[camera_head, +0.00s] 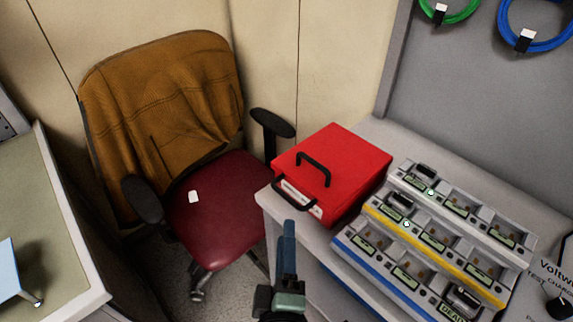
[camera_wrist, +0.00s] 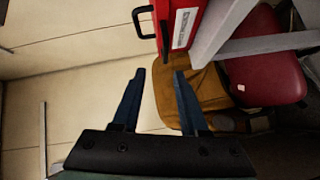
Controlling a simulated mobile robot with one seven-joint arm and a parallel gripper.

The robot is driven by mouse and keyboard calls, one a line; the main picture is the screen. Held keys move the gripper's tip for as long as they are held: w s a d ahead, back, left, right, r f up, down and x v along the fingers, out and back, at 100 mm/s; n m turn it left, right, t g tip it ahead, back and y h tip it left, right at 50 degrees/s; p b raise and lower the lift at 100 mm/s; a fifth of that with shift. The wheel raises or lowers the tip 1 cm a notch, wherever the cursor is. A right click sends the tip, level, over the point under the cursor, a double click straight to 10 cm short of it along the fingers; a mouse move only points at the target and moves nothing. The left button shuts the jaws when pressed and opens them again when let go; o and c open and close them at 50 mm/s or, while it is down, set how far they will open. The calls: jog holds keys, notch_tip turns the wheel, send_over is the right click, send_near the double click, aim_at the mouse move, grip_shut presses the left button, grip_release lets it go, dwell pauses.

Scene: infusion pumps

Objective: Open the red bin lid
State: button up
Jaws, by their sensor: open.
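The red bin (camera_head: 345,160) stands on the left end of the grey worktop, its flat red lid (camera_head: 350,148) down and closed. A black handle (camera_head: 314,165) rises from the lid, and a second black handle (camera_head: 295,192) is on the front face near a white label. In the wrist view the bin (camera_wrist: 183,22) shows at the top, with a black handle (camera_wrist: 146,22) sticking out to its left. My gripper (camera_wrist: 160,78) is open and empty, its two dark blue fingers apart. In the head view my gripper (camera_head: 287,240) is in front of and below the bin, apart from it.
A charger rack (camera_head: 430,235) with white, yellow and blue rows stands right of the bin. A chair (camera_head: 215,210) with a red seat and a brown jacket (camera_head: 165,105) stands to the left. The worktop edge (camera_head: 275,207) lies near my gripper. A wall is behind.

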aim_at(286, 195)
jog(key=shift+n+g, duration=0.3)
jog(key=shift+n, duration=0.1)
jog(key=w, duration=0.3)
jog(key=w+f+p, duration=0.1)
jog(key=w, duration=0.3)
jog(key=w+f, duration=0.1)
jog(key=w, duration=0.3)
jog(key=shift+w+a+f+p, duration=0.1)
jog(key=shift+w+p, duration=0.1)
jog(key=shift+p, duration=0.2)
grip_shut()
dwell(0.9)
